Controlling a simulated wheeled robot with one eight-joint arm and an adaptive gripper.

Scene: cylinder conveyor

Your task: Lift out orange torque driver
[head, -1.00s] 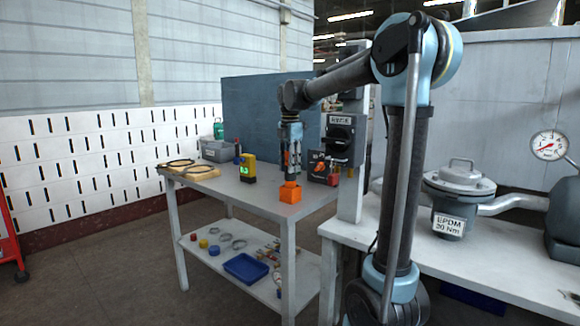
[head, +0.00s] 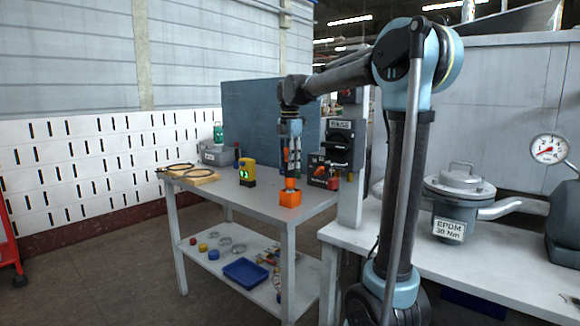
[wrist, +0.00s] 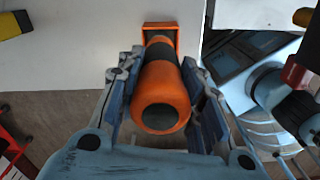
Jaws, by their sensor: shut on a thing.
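The orange torque driver (wrist: 161,92) has an orange handle with a dark band. My gripper (head: 291,165) is shut on it, and the wrist view shows a finger along each side of the handle (wrist: 165,85). The driver stands about upright, and its lower part (head: 290,183) shows just below the fingers. Directly under it is a square orange holder (head: 290,198) near the front corner of the grey table. The holder also shows at the top of the wrist view (wrist: 147,27). I cannot tell whether the driver's lower end is still inside the holder.
A yellow device (head: 247,172) with a green display stands left on the table. A dark box with an orange part (head: 318,170) and a switch post (head: 341,140) are close on the right. The blue panel (head: 250,120) stands behind. A lower shelf holds a blue tray (head: 245,272).

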